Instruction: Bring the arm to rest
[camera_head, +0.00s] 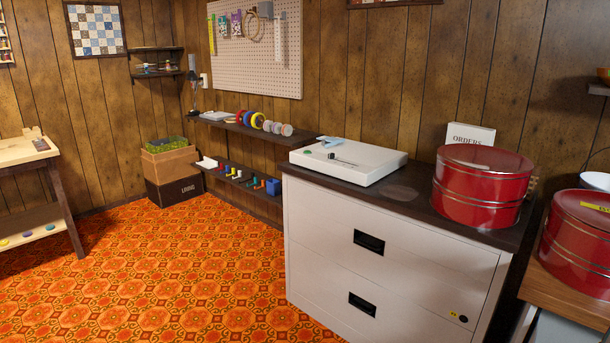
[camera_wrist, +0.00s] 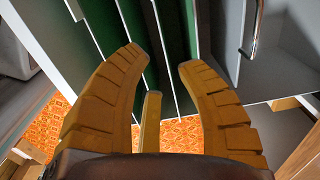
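My gripper (camera_wrist: 163,62) shows in the wrist view with thick ridged orange-yellow fingers. The left and right fingers stand apart, and a thinner finger sits between them lower in the picture. Nothing is held between them. My arm and gripper do not show in the head view, so the arm's overall pose cannot be told. Beyond the fingertips are dark green panels (camera_wrist: 176,30) with pale edges; the fingers do not clearly touch them.
A white filing cabinet (camera_head: 385,235) stands ahead, bearing a white flat device (camera_head: 365,172) and a red round tin (camera_head: 482,190). A grey panel with a metal handle (camera_wrist: 256,35) is near my gripper. Orange patterned carpet (camera_head: 170,270) lies open at left.

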